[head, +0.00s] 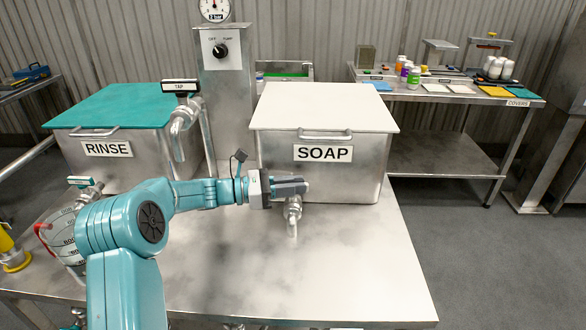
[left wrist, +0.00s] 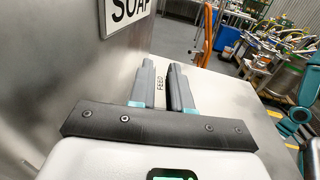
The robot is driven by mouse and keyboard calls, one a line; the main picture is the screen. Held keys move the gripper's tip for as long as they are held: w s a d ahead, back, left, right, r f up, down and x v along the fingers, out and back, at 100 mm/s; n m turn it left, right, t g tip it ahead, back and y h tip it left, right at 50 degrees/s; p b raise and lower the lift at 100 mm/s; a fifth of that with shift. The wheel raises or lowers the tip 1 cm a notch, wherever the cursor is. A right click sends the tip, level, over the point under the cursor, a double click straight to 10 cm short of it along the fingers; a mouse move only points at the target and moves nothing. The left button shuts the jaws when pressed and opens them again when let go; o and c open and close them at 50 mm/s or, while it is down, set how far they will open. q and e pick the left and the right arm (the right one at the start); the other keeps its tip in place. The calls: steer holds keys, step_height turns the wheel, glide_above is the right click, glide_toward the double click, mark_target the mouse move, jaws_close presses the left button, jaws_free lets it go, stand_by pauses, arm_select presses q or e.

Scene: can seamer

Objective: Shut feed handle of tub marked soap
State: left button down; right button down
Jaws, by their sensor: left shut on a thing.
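The soap tub (head: 350,175) is a steel box with a white lid and a SOAP label (head: 323,153), which also shows in part in the left wrist view (left wrist: 130,10). A steel tap (head: 293,212) hangs from its front, spout down. My left gripper (head: 291,186) is at the top of this tap, shut on the feed handle. In the left wrist view the handle, marked FEED (left wrist: 160,84), sits between the two grey fingers (left wrist: 162,68). In the head view the fingers hide most of the handle. My right gripper is not in view.
The rinse tub (head: 130,165) with a green lid stands left, with its own tap handle (head: 80,181). A column with a dial knob (head: 220,51) and a TAP handle (head: 180,87) stands between the tubs. The steel bench (head: 350,265) is clear at front right.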

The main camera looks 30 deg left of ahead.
arm_select(q)
steer(key=shift+m+g+h+p, duration=1.1)
steer(key=shift+m+g+p, duration=0.1)
steer(key=shift+g+p, duration=0.35)
steer(key=c, duration=1.1)
jaws_free()
steer(key=shift+c, duration=0.2)
steer(key=v, duration=0.7)
steer(key=shift+s+a, duration=0.15)
steer(key=shift+a, duration=0.1)
